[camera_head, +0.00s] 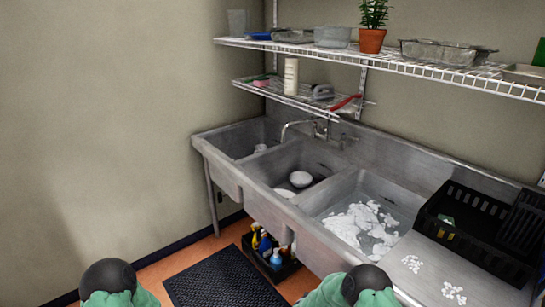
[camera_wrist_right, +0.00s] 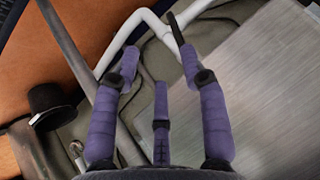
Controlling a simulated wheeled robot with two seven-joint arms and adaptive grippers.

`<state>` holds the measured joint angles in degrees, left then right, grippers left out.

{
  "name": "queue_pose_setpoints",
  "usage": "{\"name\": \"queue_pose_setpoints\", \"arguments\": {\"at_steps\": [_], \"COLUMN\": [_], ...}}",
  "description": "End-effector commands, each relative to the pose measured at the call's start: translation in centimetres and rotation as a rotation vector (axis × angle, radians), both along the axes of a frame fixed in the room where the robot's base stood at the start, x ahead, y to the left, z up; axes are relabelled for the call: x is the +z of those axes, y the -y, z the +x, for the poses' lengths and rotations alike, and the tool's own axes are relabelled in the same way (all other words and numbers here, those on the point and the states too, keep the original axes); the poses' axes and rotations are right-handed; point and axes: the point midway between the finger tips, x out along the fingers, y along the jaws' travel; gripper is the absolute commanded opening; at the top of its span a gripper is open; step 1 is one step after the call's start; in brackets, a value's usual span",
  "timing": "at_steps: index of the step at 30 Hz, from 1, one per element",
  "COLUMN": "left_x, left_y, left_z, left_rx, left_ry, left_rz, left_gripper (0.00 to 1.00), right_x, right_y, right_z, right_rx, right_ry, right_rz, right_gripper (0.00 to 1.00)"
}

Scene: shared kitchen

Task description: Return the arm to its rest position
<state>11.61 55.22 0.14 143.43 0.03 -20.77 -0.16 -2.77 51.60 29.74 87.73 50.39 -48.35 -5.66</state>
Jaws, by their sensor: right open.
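In the wrist view my right gripper (camera_wrist_right: 158,60) has purple fingers with dark joints. The fingers stand apart with nothing clearly held between them. White pipes (camera_wrist_right: 145,17) show beyond the fingertips; I cannot tell how far off they are. In the head view only two green arm parts with black rounded caps show at the bottom edge, one left of centre and one right of it. Neither gripper shows there, and my left gripper is in no view.
A steel sink (camera_head: 331,197) with several basins runs along the wall, bowls and foam inside. A black crate (camera_head: 478,240) stands on its right end. Wire shelves (camera_head: 390,62) hang above. A black mat (camera_head: 222,279) and a bottle caddy (camera_head: 271,262) are on the floor.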

Motion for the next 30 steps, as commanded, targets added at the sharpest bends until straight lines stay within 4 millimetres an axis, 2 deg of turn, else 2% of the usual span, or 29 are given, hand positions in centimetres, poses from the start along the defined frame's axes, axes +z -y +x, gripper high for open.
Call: {"name": "queue_pose_setpoints", "arguments": {"at_steps": [5,10,15,18,21,25,30], "left_x": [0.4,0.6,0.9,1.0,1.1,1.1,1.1], "left_y": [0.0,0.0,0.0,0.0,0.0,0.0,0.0], "left_z": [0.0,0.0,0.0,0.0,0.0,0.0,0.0], "left_rx": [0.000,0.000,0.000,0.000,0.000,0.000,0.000], "left_ry": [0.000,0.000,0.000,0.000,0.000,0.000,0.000], "left_rz": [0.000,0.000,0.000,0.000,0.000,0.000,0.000], "left_gripper": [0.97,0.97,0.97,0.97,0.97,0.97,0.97], "right_x": [-2.1,-3.1,-2.6,-1.8,-0.9,-0.3,-0.1], "right_y": [-1.0,-2.6,-4.2,-4.9,-5.5,-5.8,-5.9], "right_z": [-5.9,-13.3,-22.0,-26.5,-29.8,-32.1,-32.6], "right_rx": [0.210,0.413,0.605,0.696,0.764,0.809,0.821], "right_ry": [-0.149,-0.303,-0.459,-0.534,-0.587,-0.622,-0.630], "right_rz": [0.068,0.158,0.262,0.315,0.355,0.383,0.389], "right_gripper": [0.44,0.44,0.44,0.44,0.44,0.44,0.44]}}
